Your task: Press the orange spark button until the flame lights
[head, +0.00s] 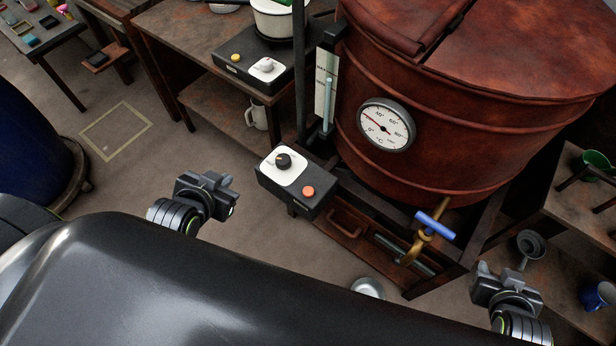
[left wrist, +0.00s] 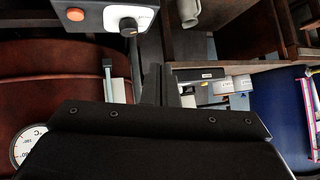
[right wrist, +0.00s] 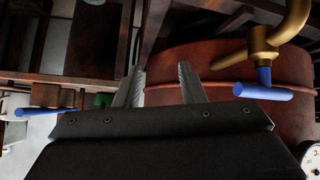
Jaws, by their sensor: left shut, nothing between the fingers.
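The orange spark button (head: 308,191) sits on a black control box (head: 315,208) in front of the vat, beside a black knob (head: 283,161) on a white plate. In the left wrist view the button (left wrist: 75,14) and the knob (left wrist: 128,27) show at the top. My left gripper (head: 226,183) is shut and empty, left of the box and apart from it. My right gripper (head: 496,271) is open and empty at the lower right, below the blue-handled tap; its two fingers stand apart in the right wrist view (right wrist: 162,85). I see no flame under the vat.
The large red-brown vat (head: 450,130) carries a round dial (head: 386,126) and a tap with a blue handle (head: 434,224). A side table (head: 190,45) holds another black control unit (head: 245,66). Open floor (head: 160,185) lies left of the box. Cups stand on shelves at the right.

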